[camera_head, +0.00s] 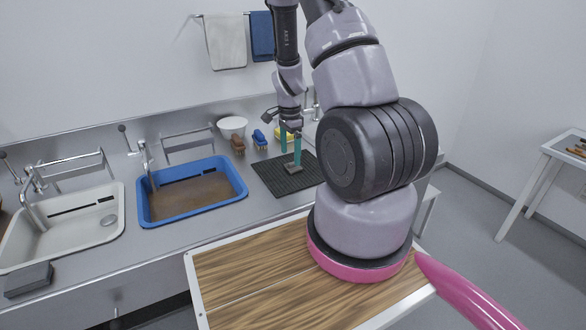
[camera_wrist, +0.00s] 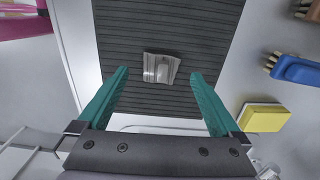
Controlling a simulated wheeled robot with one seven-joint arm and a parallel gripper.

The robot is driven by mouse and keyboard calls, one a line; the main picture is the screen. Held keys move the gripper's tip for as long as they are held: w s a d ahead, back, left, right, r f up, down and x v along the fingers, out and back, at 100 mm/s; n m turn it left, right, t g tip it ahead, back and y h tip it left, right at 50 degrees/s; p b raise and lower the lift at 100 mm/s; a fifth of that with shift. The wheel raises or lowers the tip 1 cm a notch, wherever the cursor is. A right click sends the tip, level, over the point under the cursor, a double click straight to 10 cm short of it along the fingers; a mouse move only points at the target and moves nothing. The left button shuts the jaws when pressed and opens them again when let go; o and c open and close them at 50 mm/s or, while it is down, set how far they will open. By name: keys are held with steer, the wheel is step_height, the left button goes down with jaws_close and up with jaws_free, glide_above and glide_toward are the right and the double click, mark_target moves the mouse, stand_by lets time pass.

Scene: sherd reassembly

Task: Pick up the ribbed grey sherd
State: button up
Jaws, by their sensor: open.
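The ribbed grey sherd (camera_wrist: 160,68) lies on the dark ribbed mat (camera_wrist: 165,27) in the wrist view, apart from the mat's edges. In the head view it is a small grey piece (camera_head: 291,168) on the mat (camera_head: 270,178), partly hidden by a finger. My gripper (camera_wrist: 158,84) has two teal fingers spread wide, with the sherd ahead of and between their tips. In the head view my gripper (camera_head: 291,160) points down over the mat. Nothing is held. The height gap between the fingertips and the sherd is hard to tell.
A yellow sponge (camera_wrist: 263,117) and a blue brush (camera_wrist: 296,70) lie beside the mat. A brown brush (camera_head: 238,145) and a white bowl (camera_head: 232,126) stand behind it. A blue basin (camera_head: 243,190) of brown water is to the left, and a sink (camera_head: 112,236) is farther left.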

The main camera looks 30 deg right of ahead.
mark_target(292, 163)
steer(key=f, duration=0.4)
steer(key=shift+w+d, duration=0.1)
steer(key=shift+d, duration=0.2)
steer(key=c, duration=1.4)
step_height(292, 163, up, 10)
